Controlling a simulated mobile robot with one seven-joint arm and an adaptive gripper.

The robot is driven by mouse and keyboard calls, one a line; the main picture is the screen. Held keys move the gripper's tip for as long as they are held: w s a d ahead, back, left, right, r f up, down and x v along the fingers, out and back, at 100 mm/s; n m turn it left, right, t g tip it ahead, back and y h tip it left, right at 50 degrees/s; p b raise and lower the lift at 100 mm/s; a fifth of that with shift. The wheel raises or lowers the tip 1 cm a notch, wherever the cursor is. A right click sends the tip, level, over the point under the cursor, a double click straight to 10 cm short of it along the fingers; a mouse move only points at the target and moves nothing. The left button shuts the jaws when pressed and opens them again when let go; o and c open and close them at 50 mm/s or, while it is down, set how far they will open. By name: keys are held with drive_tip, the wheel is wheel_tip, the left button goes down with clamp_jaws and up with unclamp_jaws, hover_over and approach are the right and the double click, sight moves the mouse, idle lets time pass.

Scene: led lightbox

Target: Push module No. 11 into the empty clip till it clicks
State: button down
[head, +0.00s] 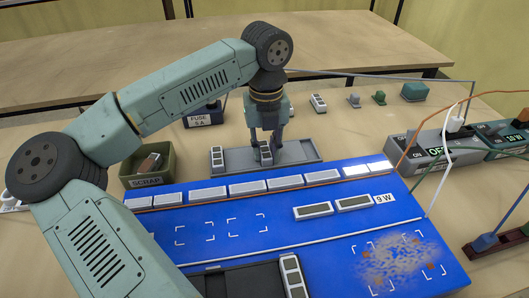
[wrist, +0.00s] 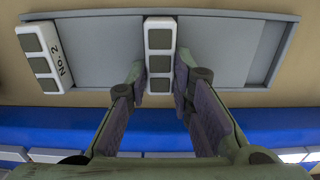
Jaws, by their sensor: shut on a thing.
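My gripper (head: 266,138) reaches down over the grey tray (head: 302,158) behind the blue board. It is shut on a white module (head: 266,154) with three grey squares. In the wrist view this module (wrist: 159,52) is between the fingertips; no number on it can be read. A second module (head: 217,157) lies at the tray's left end; in the wrist view it is marked No. 2 (wrist: 44,57). On the blue board (head: 300,238) a row of pale modules (head: 247,187) runs along the back edge, the two at the right lit.
A green SCRAP bin (head: 148,172) stands left of the tray, a FUSE box (head: 202,118) behind it. Switch boxes (head: 436,150) with cables stand at right. A 9 W display (head: 385,198) and a brown smear (head: 400,262) are on the board. The tray's right half is bare.

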sight(266, 152)
drive_tip(key=shift+r, duration=0.25)
drive_tip(key=shift+r+p, duration=0.45)
drive_tip(key=shift+r, duration=0.3)
drive_tip(key=c, duration=2)
unclamp_jaws()
clamp_jaws()
drive_tip(key=shift+r+p, duration=1)
drive_tip(key=shift+r, duration=1.05)
